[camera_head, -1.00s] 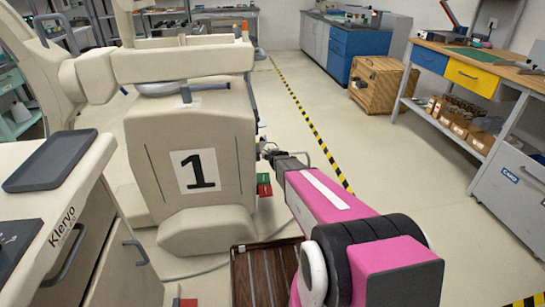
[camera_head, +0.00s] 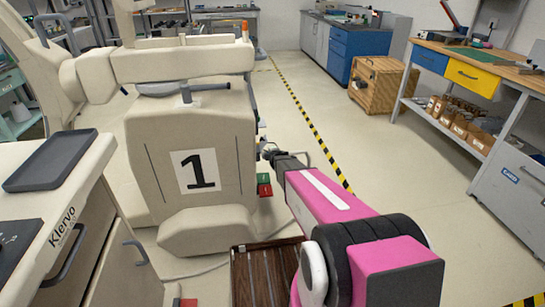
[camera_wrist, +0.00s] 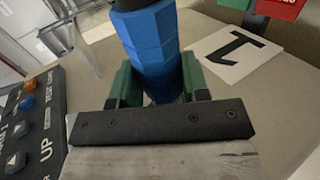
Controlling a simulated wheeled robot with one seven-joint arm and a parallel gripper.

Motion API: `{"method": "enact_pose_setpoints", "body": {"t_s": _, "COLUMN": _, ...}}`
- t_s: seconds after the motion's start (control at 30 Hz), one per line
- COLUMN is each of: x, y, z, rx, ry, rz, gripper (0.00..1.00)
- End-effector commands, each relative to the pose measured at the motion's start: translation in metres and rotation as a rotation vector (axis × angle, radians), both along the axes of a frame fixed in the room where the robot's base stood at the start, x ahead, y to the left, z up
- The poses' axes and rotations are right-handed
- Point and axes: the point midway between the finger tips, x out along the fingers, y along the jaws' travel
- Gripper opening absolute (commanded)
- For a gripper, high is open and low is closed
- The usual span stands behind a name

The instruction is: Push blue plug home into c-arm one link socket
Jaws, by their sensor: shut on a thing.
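The blue plug (camera_wrist: 152,45) is a faceted blue cylinder with a dark end, at the top middle of the wrist view. My gripper (camera_wrist: 155,82) is shut on it, with a green-padded finger on each side. In the head view my gripper (camera_head: 268,151) is small, at the right side of c-arm one (camera_head: 205,125), a beige unit with a black 1 on a white label. The link socket cannot be made out, and how deep the plug sits in it cannot be told.
Red and green blocks (camera_head: 264,185) sit just below my gripper. A dark control panel (camera_wrist: 35,125) marked UP stands at the left of the wrist view. A beige cart (camera_head: 60,190) is at the left. Open floor (camera_head: 370,170) lies right of my arm.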

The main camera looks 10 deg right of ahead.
Motion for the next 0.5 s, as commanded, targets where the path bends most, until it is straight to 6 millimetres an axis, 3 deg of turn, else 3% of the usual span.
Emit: {"method": "enact_pose_setpoints", "body": {"t_s": 0.5, "x": 0.0001, "y": 0.0080, "z": 0.0002, "rx": 0.000, "ry": 0.000, "rz": 0.001, "gripper": 0.08}}
